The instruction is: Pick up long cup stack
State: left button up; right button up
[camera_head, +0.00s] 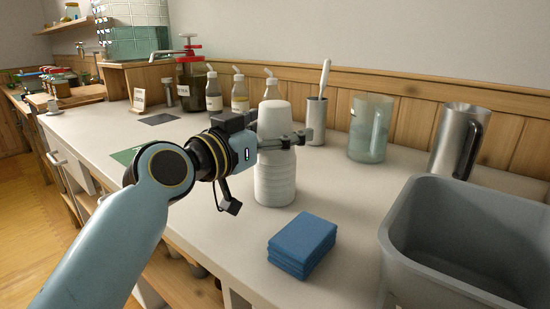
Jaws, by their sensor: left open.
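The long cup stack (274,179) is a tall white column of nested cups standing upright on the white counter. My left gripper (296,139) reaches in from the left at the stack's upper part. It is open, with a finger crossing in front of the stack and the tips showing at its right side. The stack's upper middle is partly hidden by the gripper; whether the fingers touch it I cannot tell. My right gripper is not in view.
Blue folded cloths (302,240) lie in front of the stack. A grey tub (465,235) stands at the right. Behind are a brush holder (316,118), a glass jar (370,130), a metal pitcher (455,140) and pump bottles (240,95). Counter between stack and tub is mostly clear.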

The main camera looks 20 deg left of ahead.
pick_arm(q)
jog(key=c, duration=1.9)
